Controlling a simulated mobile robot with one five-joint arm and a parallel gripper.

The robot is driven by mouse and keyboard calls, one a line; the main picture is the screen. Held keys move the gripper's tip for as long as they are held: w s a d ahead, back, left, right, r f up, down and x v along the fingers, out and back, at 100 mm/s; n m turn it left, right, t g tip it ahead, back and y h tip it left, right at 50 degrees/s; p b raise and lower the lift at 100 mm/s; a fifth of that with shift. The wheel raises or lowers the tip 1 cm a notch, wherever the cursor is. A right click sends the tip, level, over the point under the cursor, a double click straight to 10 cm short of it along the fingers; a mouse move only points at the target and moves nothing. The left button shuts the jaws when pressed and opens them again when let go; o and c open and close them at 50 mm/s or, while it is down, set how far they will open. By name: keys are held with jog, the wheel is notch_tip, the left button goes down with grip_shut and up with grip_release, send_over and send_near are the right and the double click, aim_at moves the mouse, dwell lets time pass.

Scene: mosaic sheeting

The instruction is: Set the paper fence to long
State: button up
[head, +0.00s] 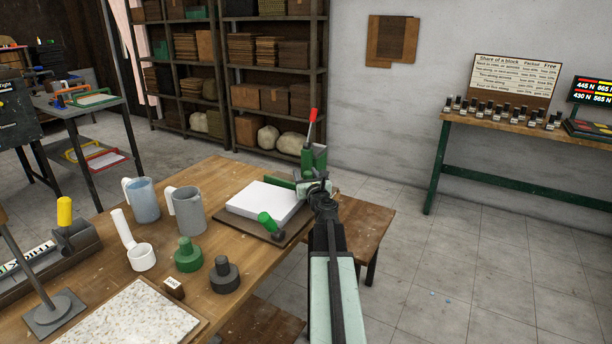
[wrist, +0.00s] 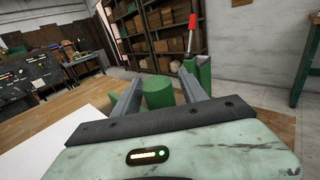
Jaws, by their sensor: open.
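A stack of white paper (head: 265,201) lies on a dark board (head: 238,224) at the far right of the wooden table. A green upright (head: 313,158) with a red-tipped lever (head: 312,118) stands at its back right corner. A green bar (head: 281,182) runs behind the paper, and a green knobbed handle (head: 268,221) lies at its front. I cannot tell which green part is the paper fence; no setting mark is readable. My gripper (head: 319,188) is open at the paper's right. In the wrist view, a green cylinder (wrist: 157,93) shows between the fingers; contact is unclear.
Two jugs (head: 187,211) (head: 142,200), a white scoop (head: 141,257), a green weight (head: 188,254) and a dark weight (head: 224,275) stand left of the paper. A speckled sheet (head: 133,318) lies at the front.

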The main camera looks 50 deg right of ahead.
jog(key=shift+s, duration=0.1)
grip_shut()
dwell(1.2)
